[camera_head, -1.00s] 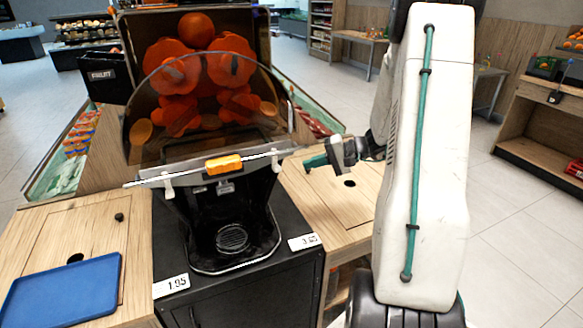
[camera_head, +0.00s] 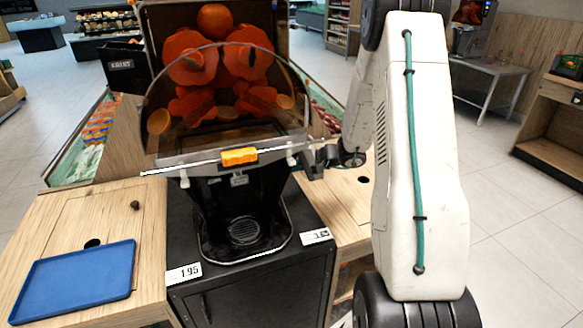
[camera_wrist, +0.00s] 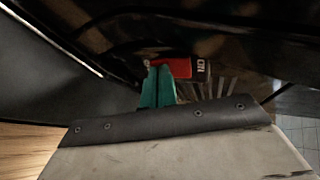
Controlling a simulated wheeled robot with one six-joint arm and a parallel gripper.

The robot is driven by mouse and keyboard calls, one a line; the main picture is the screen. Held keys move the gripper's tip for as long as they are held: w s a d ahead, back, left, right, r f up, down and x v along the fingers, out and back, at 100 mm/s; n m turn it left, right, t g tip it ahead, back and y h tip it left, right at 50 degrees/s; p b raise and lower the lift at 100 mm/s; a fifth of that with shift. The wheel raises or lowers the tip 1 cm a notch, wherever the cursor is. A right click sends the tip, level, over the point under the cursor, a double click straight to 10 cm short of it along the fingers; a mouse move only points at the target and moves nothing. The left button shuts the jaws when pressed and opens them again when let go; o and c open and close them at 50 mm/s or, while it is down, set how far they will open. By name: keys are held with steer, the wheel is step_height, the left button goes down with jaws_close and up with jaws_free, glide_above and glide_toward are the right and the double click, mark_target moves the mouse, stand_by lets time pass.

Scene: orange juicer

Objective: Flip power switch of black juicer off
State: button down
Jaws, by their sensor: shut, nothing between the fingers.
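The black juicer (camera_head: 190,205) stands on a black cabinet, with oranges behind its clear curved cover. In the wrist view, its red power switch (camera_wrist: 176,67) sits on a dark surface, with a black "ON" label (camera_wrist: 202,69) at its right end. My gripper (camera_wrist: 159,70) is shut and empty; its teal fingertips overlap the left part of the red switch in the picture. Whether they touch it I cannot tell. In the head view, my gripper is at the juicer's right side, its fingertips hidden or too small to make out. The switch is hidden there.
A blue tray (camera_head: 75,283) lies on the wooden counter (camera_head: 60,222) to the left. Price tags (camera_head: 184,273) sit at the cabinet's front edge. A wooden counter (camera_head: 350,218) adjoins the cabinet on the right. Open floor lies further right.

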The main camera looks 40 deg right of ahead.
steer(key=shift+w+a+f+t+y, duration=0.25)
steer(key=shift+a+f+t+y, duration=0.1)
steer(key=shift+f+t+y, duration=0.25)
steer(key=shift+f, duration=0.15)
steer(key=shift+d, duration=0.1)
steer(key=s+d, duration=1)
steer(key=shift+s+r, duration=0.2)
steer(key=shift+s, duration=0.05)
